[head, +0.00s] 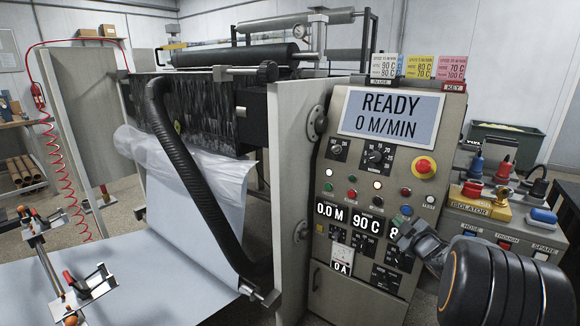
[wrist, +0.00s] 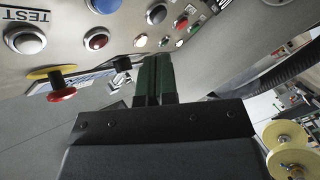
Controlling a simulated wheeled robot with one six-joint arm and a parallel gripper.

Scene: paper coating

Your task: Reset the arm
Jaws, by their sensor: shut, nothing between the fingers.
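My gripper (head: 404,232) is in front of the lower right part of the control panel (head: 345,110) in the head view, and my dark arm comes in from the lower right. In the wrist view the two dark green fingers (wrist: 155,75) lie side by side, shut with nothing between them. They point toward the panel's row of buttons. I cannot tell whether the tips touch the panel. My gripper hides part of the rightmost number display (head: 396,228), where only an 8 shows.
The panel has a screen (head: 390,115) reading READY 0 M/MIN and a red emergency button (head: 424,166). A bench (head: 482,222) with plugs and an isolator stands right. A black hose (head: 190,180) and white paper web (head: 205,200) are left.

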